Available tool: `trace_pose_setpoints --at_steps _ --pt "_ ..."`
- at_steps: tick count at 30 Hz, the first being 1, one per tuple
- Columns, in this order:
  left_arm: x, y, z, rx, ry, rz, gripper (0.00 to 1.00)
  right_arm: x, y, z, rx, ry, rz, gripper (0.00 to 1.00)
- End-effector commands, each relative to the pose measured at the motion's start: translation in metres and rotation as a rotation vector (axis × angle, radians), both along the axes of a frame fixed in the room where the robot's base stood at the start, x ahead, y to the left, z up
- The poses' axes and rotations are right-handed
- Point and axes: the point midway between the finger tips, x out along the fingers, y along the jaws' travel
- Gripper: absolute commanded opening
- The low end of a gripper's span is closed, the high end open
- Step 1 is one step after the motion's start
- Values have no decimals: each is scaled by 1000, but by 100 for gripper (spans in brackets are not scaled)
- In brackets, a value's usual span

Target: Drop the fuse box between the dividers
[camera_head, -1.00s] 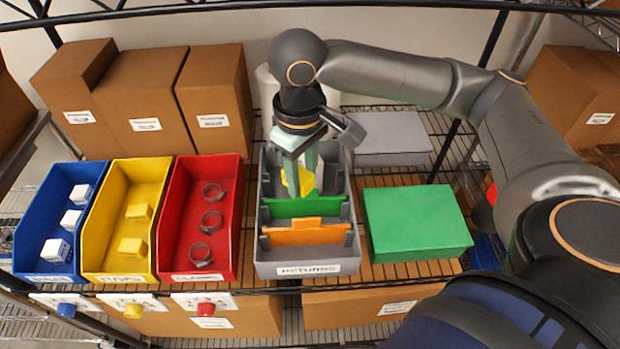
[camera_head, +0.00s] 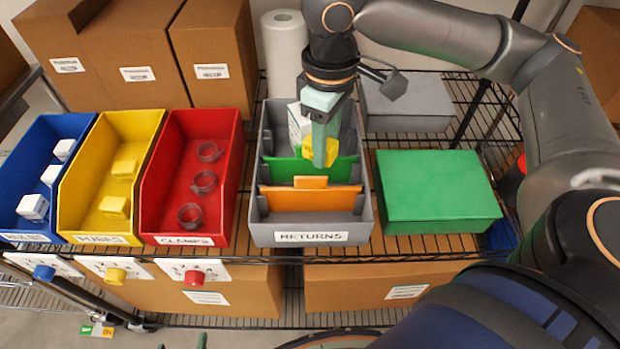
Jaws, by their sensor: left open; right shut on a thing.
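The yellow fuse box (camera_head: 313,150) is in my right gripper (camera_head: 321,150), which is shut on it above the grey returns bin (camera_head: 263,234). The box overlaps the green divider (camera_head: 285,170) in the picture, behind the orange divider (camera_head: 290,201). The near finger hides part of the box; I cannot tell how high above the divider it is. A pale blocky shape (camera_head: 298,123) shows behind the finger, unclear what. My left gripper (camera_head: 182,345) shows only as two apart fingertips at the bottom edge, open.
Blue (camera_head: 18,222), yellow (camera_head: 75,215) and red (camera_head: 155,215) bins stand left of the returns bin. A green box (camera_head: 435,190) stands close on its right. A grey box (camera_head: 405,103) and a paper roll (camera_head: 284,45) are behind.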

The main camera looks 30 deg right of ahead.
Motion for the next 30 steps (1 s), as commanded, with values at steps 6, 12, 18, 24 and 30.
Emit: trace_pose_setpoints --at_steps 6,12,18,24,30 --pt "0 -2 -2 0 1 -7 99 0 0 -3 0 0 0 0" --pt "1 -2 0 0 -3 -7 99 0 0 -2 0 0 0 42" --pt "1 -1 0 1 -3 -7 99 0 0 -3 0 0 0 65" --pt "1 -1 -1 2 -1 -6 99 0 0 -3 0 0 0 74" --pt "0 0 -2 4 5 -6 99 0 0 1 0 0 0 74"
